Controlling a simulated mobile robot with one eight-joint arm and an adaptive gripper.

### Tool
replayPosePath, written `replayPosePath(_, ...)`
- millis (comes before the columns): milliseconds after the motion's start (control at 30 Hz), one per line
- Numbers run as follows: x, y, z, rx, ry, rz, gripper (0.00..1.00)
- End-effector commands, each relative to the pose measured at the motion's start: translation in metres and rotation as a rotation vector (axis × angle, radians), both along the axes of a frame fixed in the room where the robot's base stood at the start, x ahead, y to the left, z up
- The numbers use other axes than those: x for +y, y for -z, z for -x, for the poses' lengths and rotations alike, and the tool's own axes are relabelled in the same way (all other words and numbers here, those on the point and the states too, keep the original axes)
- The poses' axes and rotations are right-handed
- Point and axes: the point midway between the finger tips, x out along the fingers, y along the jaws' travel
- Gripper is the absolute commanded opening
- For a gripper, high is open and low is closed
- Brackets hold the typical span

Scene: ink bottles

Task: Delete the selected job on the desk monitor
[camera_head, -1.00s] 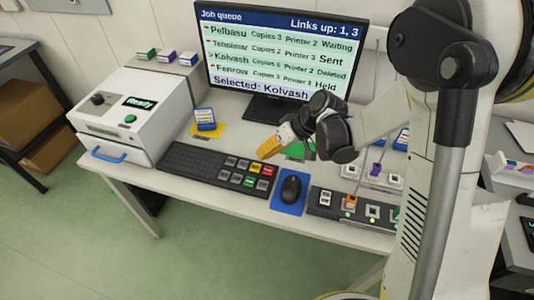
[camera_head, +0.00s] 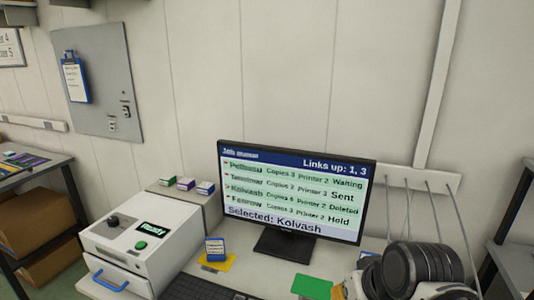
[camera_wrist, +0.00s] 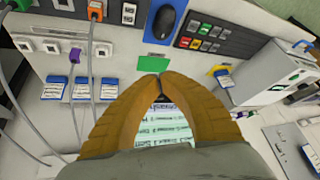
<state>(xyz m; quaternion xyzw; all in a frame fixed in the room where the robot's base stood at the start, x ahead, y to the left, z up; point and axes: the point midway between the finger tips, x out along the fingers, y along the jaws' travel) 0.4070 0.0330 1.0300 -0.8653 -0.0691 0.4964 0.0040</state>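The desk monitor (camera_head: 297,190) shows a job queue with several rows. The Kolvash row reads Deleted, and the bottom line reads "Selected: Kolvash". In the wrist view only part of the screen (camera_wrist: 165,128) shows between my fingers. My gripper (camera_wrist: 156,82) is empty, its two yellow-orange fingers brought together at the tips above the desk. The keyboard (camera_head: 205,288) is mostly cut off in the head view. Its coloured keys (camera_wrist: 208,36) show in the wrist view, beyond and right of my fingertips, apart from them.
A mouse (camera_wrist: 163,22) lies beside the keys. A white printer-like box (camera_head: 140,240) reads "Ready". An ink box (camera_head: 215,249) stands on a yellow card. A green card (camera_head: 311,287) lies before the monitor. Cables (camera_wrist: 92,75) run at the wrist view's left.

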Motion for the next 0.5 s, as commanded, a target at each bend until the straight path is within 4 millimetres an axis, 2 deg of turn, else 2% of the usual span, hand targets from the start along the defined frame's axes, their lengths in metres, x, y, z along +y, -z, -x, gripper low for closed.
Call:
replayPosePath(33, -0.008, -0.002, 0.014, -0.019, 0.027, 0.016, 0.0)
replayPosePath(200, -0.027, -0.007, 0.039, -0.071, 0.096, 0.057, 0.0)
replayPosePath(500, -0.034, -0.008, 0.047, -0.093, 0.121, 0.072, 0.0)
